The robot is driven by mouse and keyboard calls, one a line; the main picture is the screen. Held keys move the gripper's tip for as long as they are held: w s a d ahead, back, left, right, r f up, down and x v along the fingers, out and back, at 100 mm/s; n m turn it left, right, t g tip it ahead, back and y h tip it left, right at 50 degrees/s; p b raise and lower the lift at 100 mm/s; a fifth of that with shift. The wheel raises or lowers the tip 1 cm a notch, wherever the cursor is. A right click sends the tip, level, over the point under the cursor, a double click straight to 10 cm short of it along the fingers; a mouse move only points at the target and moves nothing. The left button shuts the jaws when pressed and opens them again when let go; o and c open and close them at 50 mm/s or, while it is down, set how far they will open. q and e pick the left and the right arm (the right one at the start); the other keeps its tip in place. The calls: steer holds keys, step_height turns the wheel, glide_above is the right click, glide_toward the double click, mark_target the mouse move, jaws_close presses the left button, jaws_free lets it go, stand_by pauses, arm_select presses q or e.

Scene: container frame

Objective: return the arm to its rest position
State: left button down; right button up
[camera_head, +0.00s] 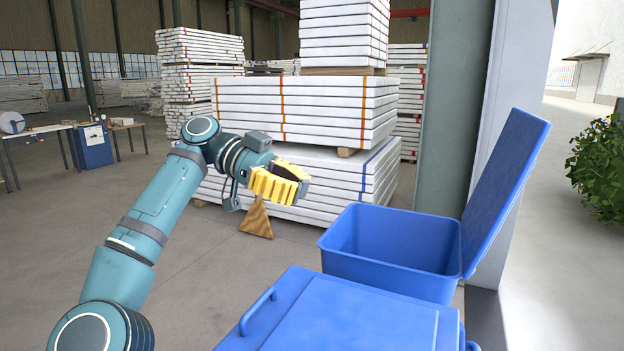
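My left arm comes in from the lower left and bends at its elbow. Its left gripper (291,181), with yellow ribbed fingers, points right, in the air in front of the stacked white boards. I cannot tell how far its fingers are apart. A brown, roughly triangular piece (257,221) shows just below the fingers, its top hidden by or touching them. I cannot tell whether it hangs from the gripper or lies behind it. My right gripper is not in view.
An open blue bin (385,273) with its lid (507,190) raised stands right of the gripper. A closed blue lid (345,318) is in front. A grey column (452,110) rises behind the bin. Stacked boards (300,112) stand behind. Floor at left is clear, with tables (40,130) farther back.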

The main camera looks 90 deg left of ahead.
arm_select(q)
steer(key=shift+w+d+r, duration=0.35)
steer(key=shift+w+r, duration=0.15)
steer(key=shift+w, duration=0.15)
steer(key=shift+w+d+r, duration=0.35)
steer(key=shift+w+r, duration=0.15)
steer(key=shift+w, duration=0.15)
